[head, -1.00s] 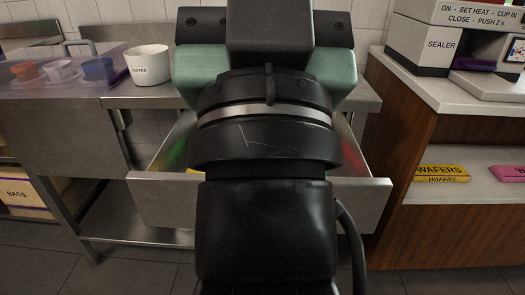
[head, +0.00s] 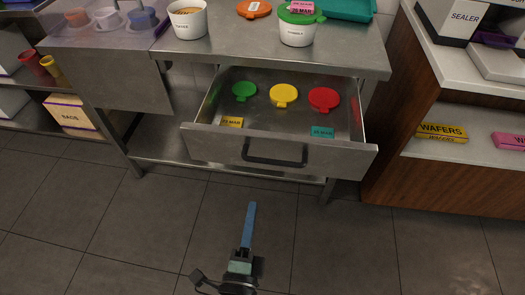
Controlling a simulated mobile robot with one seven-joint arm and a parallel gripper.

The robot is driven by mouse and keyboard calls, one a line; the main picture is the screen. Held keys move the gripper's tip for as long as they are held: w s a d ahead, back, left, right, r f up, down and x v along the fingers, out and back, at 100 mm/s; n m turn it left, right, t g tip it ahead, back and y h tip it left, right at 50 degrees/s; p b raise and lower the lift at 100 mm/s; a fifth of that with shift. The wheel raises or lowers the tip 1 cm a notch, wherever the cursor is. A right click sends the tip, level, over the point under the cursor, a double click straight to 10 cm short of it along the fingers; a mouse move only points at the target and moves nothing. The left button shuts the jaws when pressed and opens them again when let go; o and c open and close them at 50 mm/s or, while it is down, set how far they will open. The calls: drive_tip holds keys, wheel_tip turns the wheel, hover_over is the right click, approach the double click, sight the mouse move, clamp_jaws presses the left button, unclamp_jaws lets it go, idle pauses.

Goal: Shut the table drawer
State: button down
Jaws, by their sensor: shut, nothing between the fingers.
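The table drawer (head: 330,160) is pulled well out from under the metal table (head: 260,52). Its front has a dark bar handle (head: 275,160). Inside lie a green lid (head: 244,91), a yellow lid (head: 284,93) and a red lid (head: 323,98). A yellow label (head: 232,122) and a teal label (head: 323,132) lie near the drawer front. My gripper (head: 251,206) is low in the picture, in front of the drawer and apart from it. Its long blue fingers are together, with nothing between them, and point toward the drawer.
On the tabletop stand a white cup (head: 187,22), a white tub with a green lid (head: 297,28), an orange lid (head: 254,9) and a teal tray (head: 345,9). A wooden counter (head: 420,180) stands close on the right. The tiled floor before the drawer is clear.

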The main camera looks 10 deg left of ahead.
approach(264, 154)
drive_tip(key=w, duration=0.7)
idle(0.6)
